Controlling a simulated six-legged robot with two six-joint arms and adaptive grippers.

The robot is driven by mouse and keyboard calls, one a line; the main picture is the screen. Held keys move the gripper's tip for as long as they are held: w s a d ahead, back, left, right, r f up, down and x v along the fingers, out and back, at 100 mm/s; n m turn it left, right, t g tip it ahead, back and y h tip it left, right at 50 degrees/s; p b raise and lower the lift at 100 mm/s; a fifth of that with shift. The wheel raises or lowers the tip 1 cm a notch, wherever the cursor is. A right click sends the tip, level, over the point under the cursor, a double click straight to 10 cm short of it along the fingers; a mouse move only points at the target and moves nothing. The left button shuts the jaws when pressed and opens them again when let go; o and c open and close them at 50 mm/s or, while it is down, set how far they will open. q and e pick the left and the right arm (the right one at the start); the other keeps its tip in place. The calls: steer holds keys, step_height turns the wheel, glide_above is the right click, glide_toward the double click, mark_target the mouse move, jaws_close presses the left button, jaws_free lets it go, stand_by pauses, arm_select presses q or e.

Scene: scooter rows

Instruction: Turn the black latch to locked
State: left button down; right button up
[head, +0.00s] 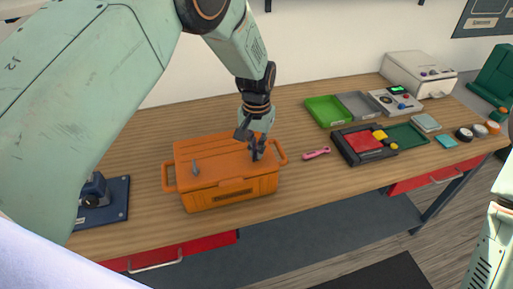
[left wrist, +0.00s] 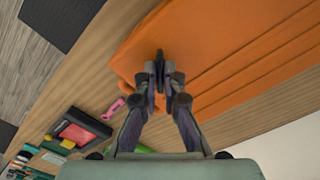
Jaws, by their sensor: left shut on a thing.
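An orange lidded case (head: 228,192) with side handles sits on the wooden bench; its lid fills much of the left wrist view (left wrist: 230,45). The black latch (left wrist: 160,62) stands up from the lid near its right end. My left gripper (head: 253,146) reaches down to it from above. Its fingers (left wrist: 160,88) are shut on the latch, one on each side, and hide part of it. A second, greyer knob (head: 195,168) stands on the lid's left part. My right gripper is out of view.
A blue-black device (head: 98,192) stands left of the case. A pink wrench (head: 316,153) lies right of it. Further right are a green tray (head: 323,110), a grey tray (head: 357,104), a black tray with a red panel (head: 363,143) and a white machine (head: 418,73).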

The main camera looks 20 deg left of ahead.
arm_select(q)
steer(key=n, duration=0.3)
steer(key=shift+w+n, duration=0.15)
steer(key=shift+n, duration=1.65)
steer(key=c, duration=1.5)
jaws_free()
step_height(320, 180, up, 12)
steer(key=shift+r, duration=0.1)
